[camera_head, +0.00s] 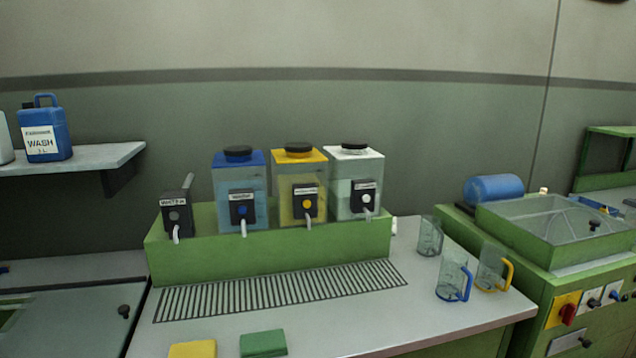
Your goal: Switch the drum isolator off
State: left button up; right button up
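A red rotary handle on a yellow plate (563,310), which looks like the drum isolator, is on the front of the green machine (540,262) at the right. The handle seems to point down and slightly left, but it is small and I cannot read any on or off marks. A clear lid (560,230) with a dark knob covers the top of the machine. A blue cylinder (494,189) lies behind the lid. Neither of my grippers is in view.
Small switches (603,298) sit right of the yellow plate. Several clear jugs, one blue-handled (453,280) and one yellow-handled (492,268), stand on the bench left of the machine. Liquid tanks with taps (238,190) stand on a green stand.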

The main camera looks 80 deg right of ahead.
aim_at(567, 312)
jog(key=z, duration=4.4)
